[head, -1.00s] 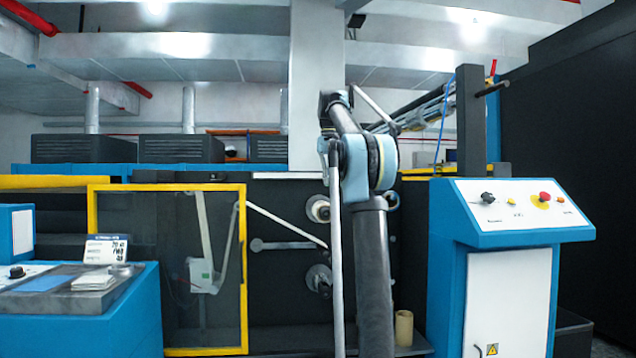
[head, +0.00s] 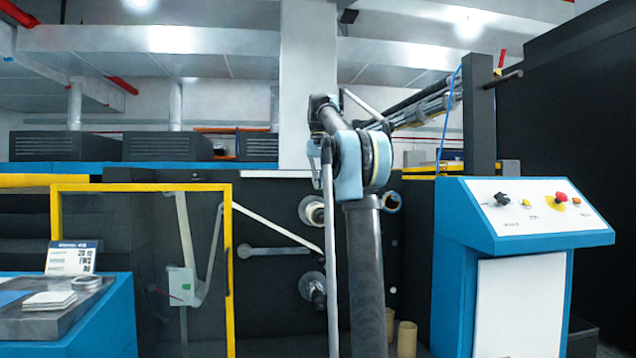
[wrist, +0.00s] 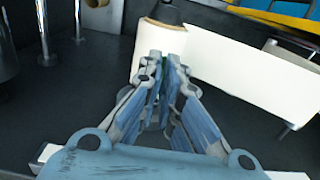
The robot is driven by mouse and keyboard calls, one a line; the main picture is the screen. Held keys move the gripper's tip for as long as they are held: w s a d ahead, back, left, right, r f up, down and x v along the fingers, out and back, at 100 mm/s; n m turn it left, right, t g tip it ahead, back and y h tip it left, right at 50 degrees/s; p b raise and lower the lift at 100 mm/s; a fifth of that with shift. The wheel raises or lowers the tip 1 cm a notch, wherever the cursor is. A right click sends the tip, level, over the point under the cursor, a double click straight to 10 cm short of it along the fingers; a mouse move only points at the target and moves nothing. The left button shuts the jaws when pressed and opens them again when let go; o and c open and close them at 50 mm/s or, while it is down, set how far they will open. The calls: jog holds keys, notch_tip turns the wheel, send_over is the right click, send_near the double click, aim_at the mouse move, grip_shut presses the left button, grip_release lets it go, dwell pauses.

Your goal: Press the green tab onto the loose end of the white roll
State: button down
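In the wrist view the white roll (wrist: 148,49) stands just beyond my fingertips, with a wide white sheet (wrist: 250,62) stretching from it to the right. My gripper (wrist: 164,60) has its two blue-grey fingers drawn close together in front of the roll. A small bit of green, seemingly the green tab (wrist: 158,63), shows between the fingertips; most of it is hidden by the fingers. I cannot tell whether it touches the roll. The roll's loose end cannot be made out. In the head view my gripper is not visible.
In the head view a blue control console (head: 530,215) stands right of my arm. A yellow-framed clear guard (head: 228,270) and a blue bench (head: 90,325) are at left. Metal posts (wrist: 77,20) stand at the wrist view's upper left. The dark floor panel (wrist: 70,110) is bare.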

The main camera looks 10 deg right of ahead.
jog(key=shift+f, duration=2.3)
jog(key=shift+f, duration=0.4)
jog(key=c, duration=1.7)
grip_release()
jog(key=shift+r, duration=5.95)
